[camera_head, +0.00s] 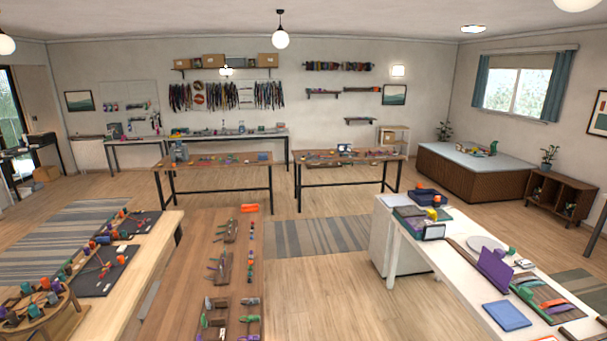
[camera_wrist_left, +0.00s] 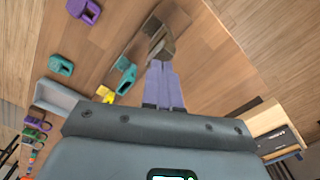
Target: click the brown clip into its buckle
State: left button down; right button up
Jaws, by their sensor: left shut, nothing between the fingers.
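In the left wrist view my left gripper (camera_wrist_left: 158,66) shows as two pale lavender fingers pressed together, with nothing between them. A brown piece (camera_wrist_left: 161,46), which looks like the brown clip, is right at the fingertips. It lies at the near end of a brown wooden holder (camera_wrist_left: 140,35) on the bench. Whether the fingers touch it, and whether it is seated in a buckle, I cannot tell. I cannot pick out the brown buckle with certainty. Neither gripper shows in the head view, and my right gripper is in no view.
Beside the holder are a teal clip (camera_wrist_left: 126,76), a teal buckle (camera_wrist_left: 61,65), a purple buckle (camera_wrist_left: 84,11) and a yellow piece (camera_wrist_left: 105,94). In the head view the wooden bench (camera_head: 186,265) carries several holders and small pieces; its left part is bare.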

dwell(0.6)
pick_arm(q)
jog(key=shift+f+b, duration=0.5)
jog(key=shift+f, duration=0.35)
jog(key=shift+f+b, duration=0.55)
jog(key=shift+f, duration=0.35)
jog(key=shift+r, duration=0.15)
notch_tip(320, 180, up, 6)
jog(key=p, duration=0.5)
jog(key=shift+f+p, duration=0.25)
jog(key=shift+p, duration=0.1)
jog(key=shift+r, duration=1.15)
